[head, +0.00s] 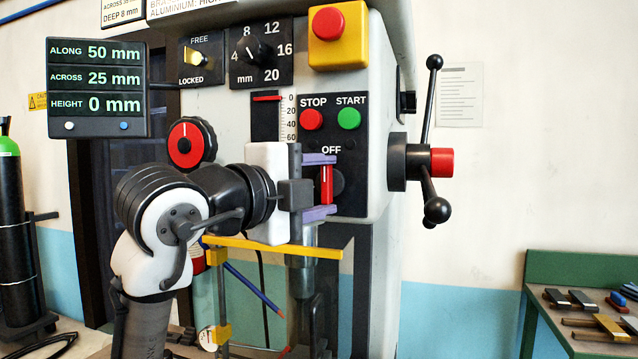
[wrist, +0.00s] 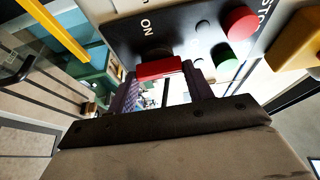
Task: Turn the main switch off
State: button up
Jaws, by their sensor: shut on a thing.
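The main switch is a rotary switch with a red bar handle (head: 326,184) on the black control panel (head: 348,205). In the head view the handle stands upright under the OFF label. In the wrist view the red handle (wrist: 160,68) lies between two purple fingers, and an ON label shows beside it. My gripper (head: 321,186) reaches in from the left, one purple finger above the handle and one below. It is shut on the handle's two ends. Part of the switch's round base is hidden behind the handle and fingers.
A red STOP button (head: 312,120) and a green START button (head: 349,118) sit just above the switch. A yellow emergency-stop box (head: 338,36) is higher up. A three-armed feed lever (head: 431,160) projects on the right. A yellow bar (head: 272,246) runs below my gripper.

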dwell(0.5)
jog(key=o, duration=1)
jog(key=b+v, duration=0.4)
jog(key=v, duration=0.9)
jog(key=shift+s+a, duration=0.25)
jog(key=shift+s, duration=0.1)
